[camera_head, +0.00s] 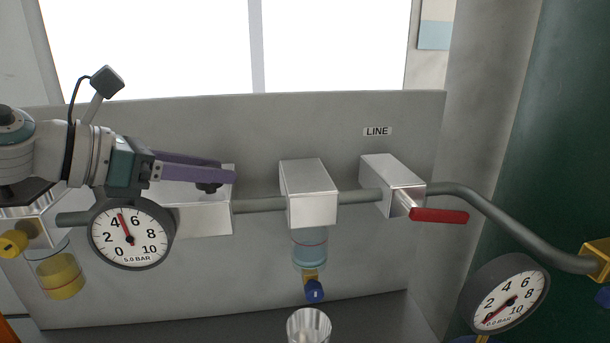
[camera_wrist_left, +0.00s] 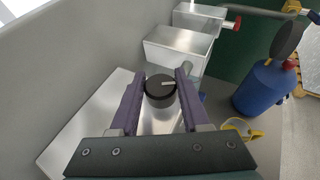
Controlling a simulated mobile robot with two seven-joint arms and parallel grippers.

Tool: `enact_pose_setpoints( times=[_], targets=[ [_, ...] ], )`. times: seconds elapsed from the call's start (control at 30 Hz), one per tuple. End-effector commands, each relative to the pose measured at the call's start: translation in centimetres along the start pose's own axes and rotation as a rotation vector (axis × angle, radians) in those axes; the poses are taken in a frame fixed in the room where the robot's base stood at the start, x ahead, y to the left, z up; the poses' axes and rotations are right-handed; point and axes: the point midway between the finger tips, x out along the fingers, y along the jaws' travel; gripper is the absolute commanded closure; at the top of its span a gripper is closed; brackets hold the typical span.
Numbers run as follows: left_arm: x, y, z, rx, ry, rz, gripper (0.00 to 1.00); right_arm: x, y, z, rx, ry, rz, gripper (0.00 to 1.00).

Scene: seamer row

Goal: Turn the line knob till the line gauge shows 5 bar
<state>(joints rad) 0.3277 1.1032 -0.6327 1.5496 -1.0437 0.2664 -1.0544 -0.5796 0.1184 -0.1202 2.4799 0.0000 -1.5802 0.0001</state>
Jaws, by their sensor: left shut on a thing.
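The black line knob (camera_wrist_left: 159,97) with a pale pointer mark sits on a silver block (camera_head: 205,222), between my left gripper's purple fingers (camera_wrist_left: 160,74). My left gripper (camera_head: 222,174) is shut on the knob; only a dark bit of the knob (camera_head: 209,188) shows below the fingers in the head view. The round gauge (camera_head: 130,234) below my left wrist has its red needle between 4 and 6, and its print reads 5.0 BAR. I take it as the line gauge, though the LINE label (camera_head: 377,131) is farther right. My right gripper is not in view.
A middle silver block (camera_head: 310,195) and a valve block (camera_head: 391,184) with a red lever (camera_head: 440,215) stand right along the pipe. A second gauge (camera_head: 506,294) at lower right has its needle near 0.

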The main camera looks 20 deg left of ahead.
Motion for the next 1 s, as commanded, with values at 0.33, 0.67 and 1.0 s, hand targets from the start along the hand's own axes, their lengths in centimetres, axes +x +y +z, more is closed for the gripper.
enact_pose_setpoints(
  times=[0.33, 0.67, 1.0],
  targets=[
    [0.0, 0.0, 0.1, -0.001, -0.002, -0.001, 0.5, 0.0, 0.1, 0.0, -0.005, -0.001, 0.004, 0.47],
    [0.0, 0.0, 0.1, -0.001, -0.001, -0.001, 0.24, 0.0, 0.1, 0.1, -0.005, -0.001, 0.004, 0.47],
    [-1.2, 0.1, -0.4, -0.001, 0.002, 0.002, 0.24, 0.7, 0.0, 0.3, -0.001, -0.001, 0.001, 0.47]
  ],
)
